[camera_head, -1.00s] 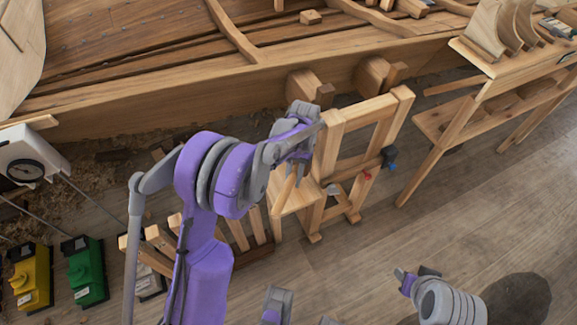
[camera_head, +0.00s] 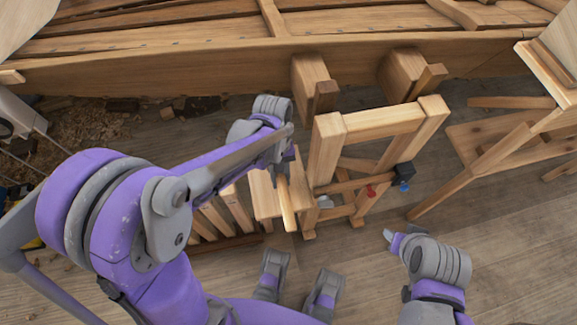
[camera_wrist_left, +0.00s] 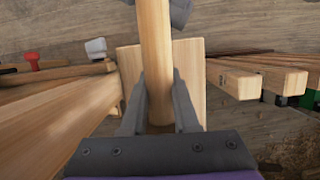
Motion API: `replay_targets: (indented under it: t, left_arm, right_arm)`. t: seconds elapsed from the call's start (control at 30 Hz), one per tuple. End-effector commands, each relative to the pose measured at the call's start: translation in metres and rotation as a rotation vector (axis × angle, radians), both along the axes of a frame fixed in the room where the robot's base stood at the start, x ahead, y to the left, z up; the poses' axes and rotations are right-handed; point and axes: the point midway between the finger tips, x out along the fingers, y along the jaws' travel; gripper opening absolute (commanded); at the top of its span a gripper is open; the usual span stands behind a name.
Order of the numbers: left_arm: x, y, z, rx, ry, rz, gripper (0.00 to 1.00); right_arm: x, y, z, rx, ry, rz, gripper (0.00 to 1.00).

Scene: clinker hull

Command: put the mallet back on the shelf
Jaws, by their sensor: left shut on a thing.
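My left gripper (camera_head: 283,170) is shut on the pale wooden handle of the mallet (camera_head: 287,208). In the left wrist view the handle (camera_wrist_left: 155,60) stands between the two grey fingers (camera_wrist_left: 158,112). I cannot make out the mallet's head. The handle is over a small pale wooden board (camera_head: 264,200), perhaps the shelf, at the left side of an upright wooden frame (camera_head: 370,122). The board (camera_wrist_left: 190,85) lies behind the handle in the wrist view; I cannot tell if they touch. My right gripper (camera_head: 391,237) is low at the right, its jaws unclear.
A black and blue clamp (camera_head: 404,174) and a red-handled tool (camera_head: 371,191) are on the frame's right side. Slatted wood (camera_head: 225,215) stands left of the board. The hull (camera_head: 200,65) runs behind; a bench (camera_head: 500,150) is at the right.

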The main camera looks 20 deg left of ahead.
Motion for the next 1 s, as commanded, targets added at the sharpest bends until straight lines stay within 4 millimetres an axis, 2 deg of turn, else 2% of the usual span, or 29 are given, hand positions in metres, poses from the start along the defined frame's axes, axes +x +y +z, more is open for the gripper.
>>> replay_targets:
  t: [0.03,0.17,0.83,1.0]
  left_arm:
    - [-0.005,-0.001,-0.006,-0.001,0.002,0.016,0.0]
    - [-0.006,-0.001,-0.008,0.0,0.001,0.033,0.0]
    - [0.036,0.025,-0.047,0.0,0.001,0.031,0.0]
    - [0.035,0.024,-0.065,0.0,0.001,0.029,0.0]
  right_arm:
    - [0.0,0.0,-0.007,0.0,0.002,0.0,0.45]
    - [0.0,0.0,-0.01,0.0,0.003,0.0,0.45]
    - [0.0,0.0,-0.042,0.0,0.014,0.0,0.45]
    - [0.001,0.0,-0.057,0.0,0.02,0.0,0.45]
